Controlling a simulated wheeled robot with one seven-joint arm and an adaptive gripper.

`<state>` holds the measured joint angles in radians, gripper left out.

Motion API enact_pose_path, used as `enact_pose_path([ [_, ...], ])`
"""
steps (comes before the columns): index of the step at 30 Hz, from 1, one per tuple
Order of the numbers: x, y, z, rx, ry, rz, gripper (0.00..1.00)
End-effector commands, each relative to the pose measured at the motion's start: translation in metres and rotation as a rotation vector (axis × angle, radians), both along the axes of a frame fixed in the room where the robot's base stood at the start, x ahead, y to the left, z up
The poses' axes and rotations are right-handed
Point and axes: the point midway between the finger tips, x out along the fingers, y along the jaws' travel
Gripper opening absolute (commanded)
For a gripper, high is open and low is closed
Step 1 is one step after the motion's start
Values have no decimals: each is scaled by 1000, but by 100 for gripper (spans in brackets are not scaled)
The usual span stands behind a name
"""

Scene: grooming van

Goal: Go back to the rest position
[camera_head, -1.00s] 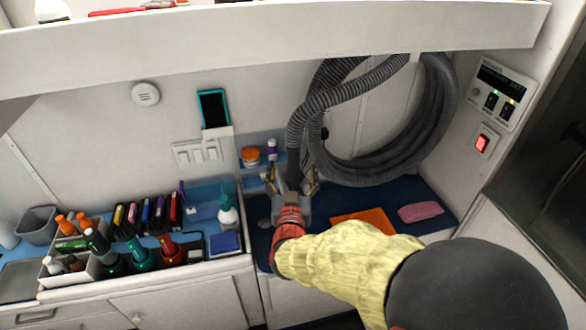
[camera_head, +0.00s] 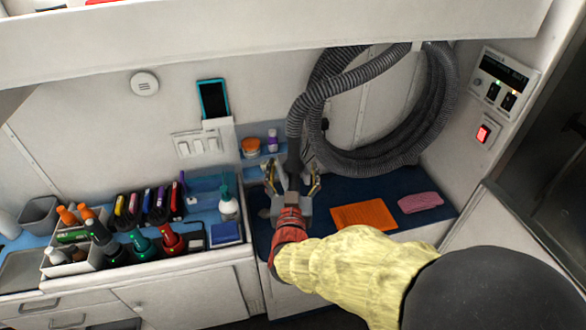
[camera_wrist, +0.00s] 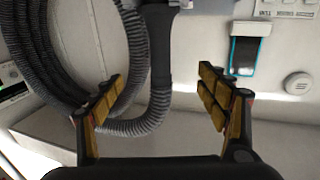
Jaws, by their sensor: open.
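My gripper (camera_head: 292,188) is open, its two fingers spread over the blue bench at the middle of the head view. In the wrist view my gripper (camera_wrist: 162,100) shows both yellow-padded fingers wide apart. The grey ribbed hose (camera_head: 298,118) hangs coiled on the wall behind and above it. The hose's dark straight end (camera_wrist: 157,45) shows beyond the fingers in the wrist view, and its ribbed part passes across the gap between them. The fingers are not closed on it. Whether a finger touches it I cannot tell.
An orange cloth (camera_head: 364,216) and a pink towel (camera_head: 420,202) lie on the blue bench (camera_head: 385,188) to the right. The counter at left holds several bottles and clippers, with a spray bottle (camera_head: 229,207) nearest the gripper. An overhead shelf (camera_head: 200,45) spans the top.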

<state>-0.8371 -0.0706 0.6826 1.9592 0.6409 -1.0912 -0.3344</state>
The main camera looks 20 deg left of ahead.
Motion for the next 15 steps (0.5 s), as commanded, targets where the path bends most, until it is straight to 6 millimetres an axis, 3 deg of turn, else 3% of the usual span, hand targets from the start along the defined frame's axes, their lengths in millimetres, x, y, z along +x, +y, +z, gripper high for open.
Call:
enact_pose_path([
  [8,0,0,-1,6,5,1,75],
  [10,-1,3,-10,8,40,13,75],
  [13,-8,15,-38,-5,143,60,75],
  [15,-22,23,-71,-36,258,112,75],
])
